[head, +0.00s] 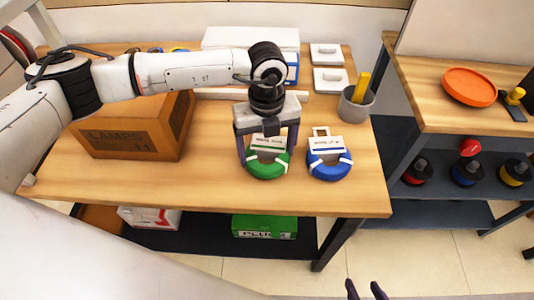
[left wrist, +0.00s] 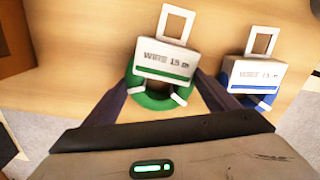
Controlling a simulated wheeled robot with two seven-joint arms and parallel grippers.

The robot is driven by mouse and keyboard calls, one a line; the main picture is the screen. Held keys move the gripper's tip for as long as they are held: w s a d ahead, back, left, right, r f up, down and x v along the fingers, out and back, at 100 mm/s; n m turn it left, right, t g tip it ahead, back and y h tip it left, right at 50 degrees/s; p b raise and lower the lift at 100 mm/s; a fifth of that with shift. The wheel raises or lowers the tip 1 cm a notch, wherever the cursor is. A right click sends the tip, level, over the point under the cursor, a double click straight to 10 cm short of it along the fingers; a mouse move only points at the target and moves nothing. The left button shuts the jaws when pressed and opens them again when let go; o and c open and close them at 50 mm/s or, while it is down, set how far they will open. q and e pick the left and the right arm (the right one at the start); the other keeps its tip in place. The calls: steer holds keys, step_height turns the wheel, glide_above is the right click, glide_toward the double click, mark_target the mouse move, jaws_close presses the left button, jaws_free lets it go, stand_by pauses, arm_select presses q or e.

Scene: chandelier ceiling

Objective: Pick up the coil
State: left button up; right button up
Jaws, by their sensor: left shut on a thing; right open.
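A green wire coil (head: 268,166) with a white label card lies on the wooden table, near its front edge. My left gripper (head: 268,157) comes down from above with its fingers on both sides of the green coil, shut on it. In the left wrist view the green coil (left wrist: 158,98) sits between the two dark fingers, and its label reads "WIRE 15 m". A blue wire coil (head: 329,166) with a similar white card lies just right of it; it also shows in the left wrist view (left wrist: 256,98). My right gripper (head: 366,291) shows only its fingertips at the bottom edge, apart and empty.
A cardboard box marked "LAMPS" (head: 130,138) stands on the left of the table (head: 210,190). A grey cup (head: 355,106) with a yellow item stands at the right, white switches (head: 328,80) behind. A second bench (head: 440,105) holds an orange plate (head: 469,86).

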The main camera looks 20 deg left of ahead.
arm_select(q)
step_height(320, 180, up, 10)
steer(key=b, duration=0.1)
stand_by(0.4)
stand_by(0.6)
